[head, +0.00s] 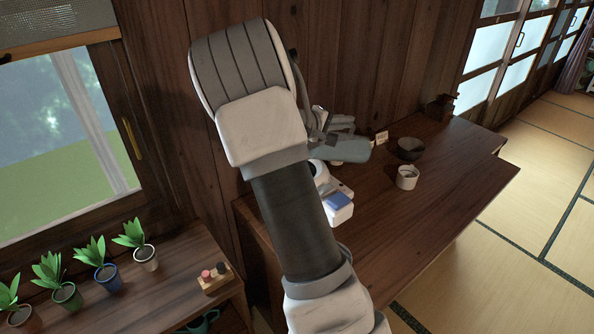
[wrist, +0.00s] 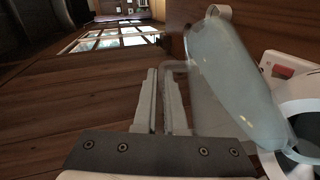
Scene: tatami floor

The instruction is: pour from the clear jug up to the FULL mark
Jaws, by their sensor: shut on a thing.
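The clear jug (head: 345,151) is pale and see-through. It is held strongly tilted in the air near the wall, above the back of the dark table. My gripper (wrist: 165,100) is shut on its handle, and the jug body (wrist: 232,82) slants down to the right beside the fingers in the wrist view. A white appliance (head: 339,214) with a blue panel and a round opening stands below, partly hidden by my arm. In the wrist view its white rim (wrist: 302,115) is close to the jug's lower end. I cannot make out a FULL mark or any stream.
A white cup (head: 407,178), a dark bowl (head: 411,149) and a small card (head: 382,138) stand on the table (head: 425,215) right of the appliance. Potted plants (head: 65,290) line a lower shelf at left. The table's front right is clear.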

